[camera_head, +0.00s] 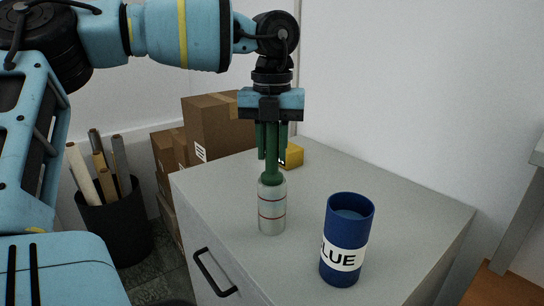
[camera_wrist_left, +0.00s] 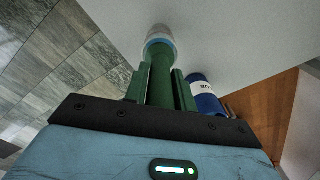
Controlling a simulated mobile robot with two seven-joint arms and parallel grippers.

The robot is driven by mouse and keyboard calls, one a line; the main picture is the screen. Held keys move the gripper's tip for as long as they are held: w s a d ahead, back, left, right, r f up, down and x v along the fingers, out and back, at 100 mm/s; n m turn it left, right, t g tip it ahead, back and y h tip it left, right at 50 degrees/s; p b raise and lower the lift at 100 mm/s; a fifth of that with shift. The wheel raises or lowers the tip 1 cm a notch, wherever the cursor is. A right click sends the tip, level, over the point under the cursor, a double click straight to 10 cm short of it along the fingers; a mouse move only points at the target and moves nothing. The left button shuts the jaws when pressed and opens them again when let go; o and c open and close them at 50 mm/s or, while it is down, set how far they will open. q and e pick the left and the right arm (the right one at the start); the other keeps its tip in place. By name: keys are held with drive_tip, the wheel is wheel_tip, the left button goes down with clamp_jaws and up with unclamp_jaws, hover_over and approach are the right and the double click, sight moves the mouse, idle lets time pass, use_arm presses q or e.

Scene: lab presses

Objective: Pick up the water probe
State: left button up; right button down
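The water probe (camera_head: 272,208), a pale clear bottle with red rings and a long green neck, is upright over the grey cabinet top. Whether its base touches the top is hard to tell. My left gripper (camera_head: 272,147) points straight down from above. Its green fingers lie close against both sides of the green neck and look shut on it. The left wrist view shows the neck (camera_wrist_left: 160,78) between the two fingers (camera_wrist_left: 159,92), with the pale bottle beyond. My right gripper is not in view.
A blue cup (camera_head: 346,240) with a white label reading "LUE" stands right of the probe on the cabinet (camera_head: 400,205). A yellow block (camera_head: 293,155) lies behind. Cardboard boxes (camera_head: 215,125) and a black bin (camera_head: 116,225) of rolls stand left. The cabinet's right side is clear.

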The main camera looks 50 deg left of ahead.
use_arm(q)
clamp_jaws()
wheel_tip(320, 180, up, 10)
idle(0.5)
